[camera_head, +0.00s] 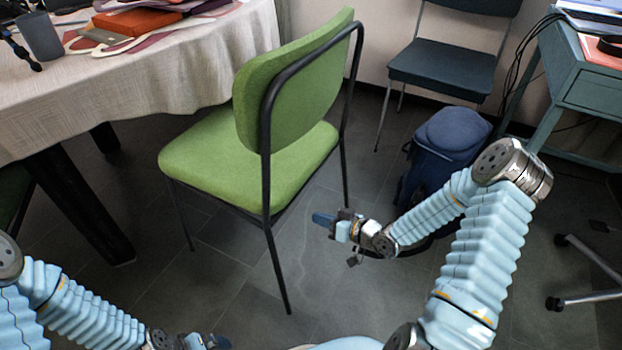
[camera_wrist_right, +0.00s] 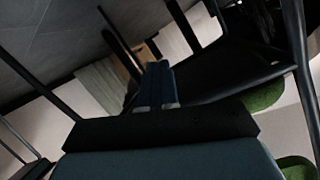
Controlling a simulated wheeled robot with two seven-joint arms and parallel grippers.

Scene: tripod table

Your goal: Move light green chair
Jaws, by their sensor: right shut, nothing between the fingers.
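The light green chair (camera_head: 290,85) stands upright in the middle of the head view, with a green seat (camera_head: 235,165) and thin black metal legs. My right gripper (camera_head: 318,219) is shut and empty, to the right of the chair's near back leg and below seat height. I see no clear contact with the chair. In the right wrist view the shut fingers (camera_wrist_right: 157,78) point among dark bars, and part of the green chair (camera_wrist_right: 264,96) shows at the right. My left gripper (camera_head: 218,342) is at the bottom edge, too small and cut off to tell its state.
A table with a pale cloth (camera_head: 150,75) stands left of the chair, its dark leg (camera_head: 75,205) near the seat. A dark teal chair (camera_head: 443,68), a blue bag-like object (camera_head: 450,137) and a teal desk (camera_head: 585,80) are at the right. Grey tiled floor (camera_head: 240,290) is open in front.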

